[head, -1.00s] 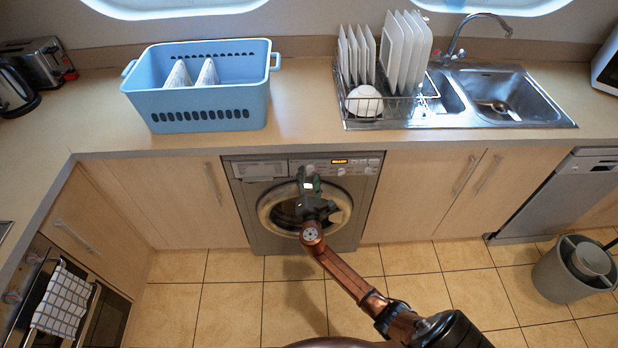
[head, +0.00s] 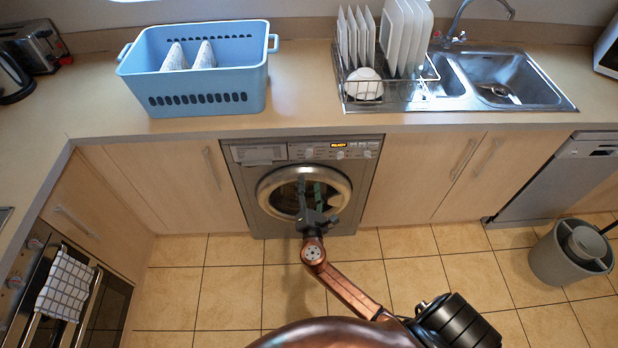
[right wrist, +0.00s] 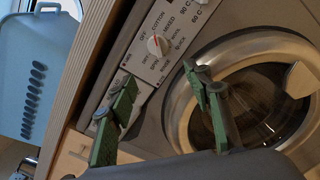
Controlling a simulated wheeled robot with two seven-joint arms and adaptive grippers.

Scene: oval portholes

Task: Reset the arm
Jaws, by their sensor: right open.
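My right gripper (head: 309,188) is open and empty, in front of the washing machine (head: 247,190) in the head view. Its fingers point up and overlap the round door (head: 340,190). In the right wrist view the two green-padded fingers (right wrist: 158,112) are spread apart, with the dial panel (right wrist: 165,45) and the door glass behind them. I cannot tell how far the fingertips are from the machine front. My right arm (head: 345,292) reaches in from the lower right. My left gripper is not in view.
A blue basket (head: 205,105) with white items stands on the counter (head: 300,95). A dish rack (head: 400,95) with plates is left of the sink (head: 515,80). A grey bin (head: 560,265) stands on the floor at right. An oven with a checked towel (head: 66,285) is at left.

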